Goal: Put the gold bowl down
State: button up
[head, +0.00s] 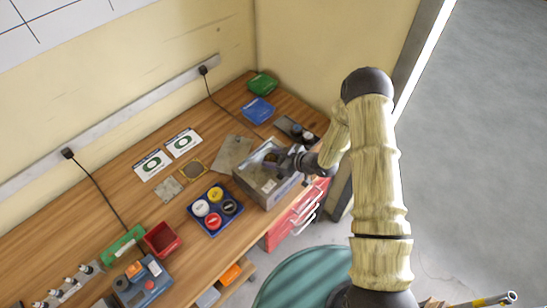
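My gripper (283,160) reaches in from the right, over the open grey box (268,196) at the bench's right end. A small dark brownish thing (271,158) shows at the fingertips, inside or just above the box's opening. It may be the gold bowl, but it is too small and partly covered to be sure. I cannot see whether the fingers are closed on it. No other thing in view is clearly a gold bowl.
A red bin (161,239) stands farther left. Blue (258,110) and green (262,84) trays lie behind.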

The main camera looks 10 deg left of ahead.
jog(key=shift+s+f, duration=0.1)
jog(key=shift+r+p, duration=0.45)
jog(key=shift+p, duration=0.15)
jog(key=shift+d+r, duration=0.15)
jog(key=shift+r, duration=0.1)
jog(key=b+v, duration=0.3)
jog(key=v, duration=0.7)
jog(key=shift+s+d+r, duration=0.1)
jog(key=shift+d, duration=0.1)
jog(key=shift+s+d+r+b, duration=0.3)
jog(key=shift+d+r, duration=0.05)
jog(key=shift+d, duration=0.05)
jog(key=shift+w, duration=0.1)
